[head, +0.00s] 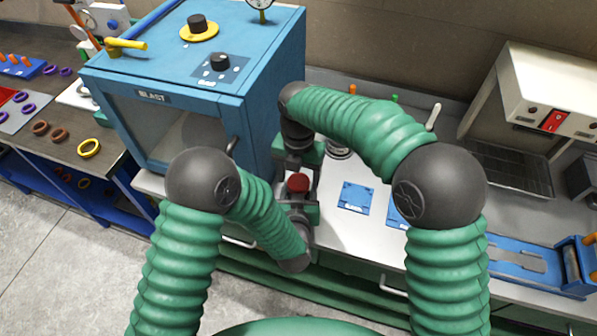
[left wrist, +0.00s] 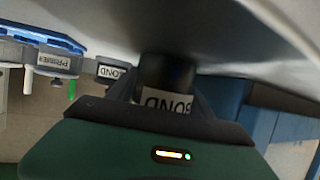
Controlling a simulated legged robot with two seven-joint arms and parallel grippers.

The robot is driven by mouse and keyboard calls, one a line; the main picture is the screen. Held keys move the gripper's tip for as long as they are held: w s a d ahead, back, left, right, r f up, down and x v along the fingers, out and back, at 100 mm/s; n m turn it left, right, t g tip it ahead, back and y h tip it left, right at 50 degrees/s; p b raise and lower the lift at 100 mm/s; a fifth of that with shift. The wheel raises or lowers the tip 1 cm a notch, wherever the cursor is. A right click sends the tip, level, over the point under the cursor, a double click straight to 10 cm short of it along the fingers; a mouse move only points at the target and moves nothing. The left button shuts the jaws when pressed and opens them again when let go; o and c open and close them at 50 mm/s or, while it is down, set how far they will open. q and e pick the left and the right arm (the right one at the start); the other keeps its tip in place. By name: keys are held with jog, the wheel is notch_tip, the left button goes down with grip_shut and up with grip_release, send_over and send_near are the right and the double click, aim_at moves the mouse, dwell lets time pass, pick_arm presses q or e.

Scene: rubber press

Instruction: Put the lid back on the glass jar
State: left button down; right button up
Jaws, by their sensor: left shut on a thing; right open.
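My left gripper (head: 297,205) is shut on a dark, round jar (left wrist: 165,75). Its label reads BOND and appears upside down between the fingers in the left wrist view. In the head view a red round top (head: 297,183) shows just above my left gripper; I cannot tell whether it is a lid or the jar's contents. My right gripper (head: 298,167) is open, just behind the red top and close to it. The arm links hide most of its fingers, and I cannot tell whether it touches anything. No separate lid can be made out.
A blue blast cabinet (head: 273,95) stands left of the grippers. Blue plates (head: 355,197) lie on the white bench to the right. A metal tin (head: 339,153) is partly hidden behind my right arm. A white heater (head: 540,95) stands at the back right.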

jog(key=c, duration=1.5)
jog(key=m, duration=0.3)
jog(key=o, duration=1.6)
jog(key=shift+c, duration=0.2)
jog(key=shift+r, duration=2.3)
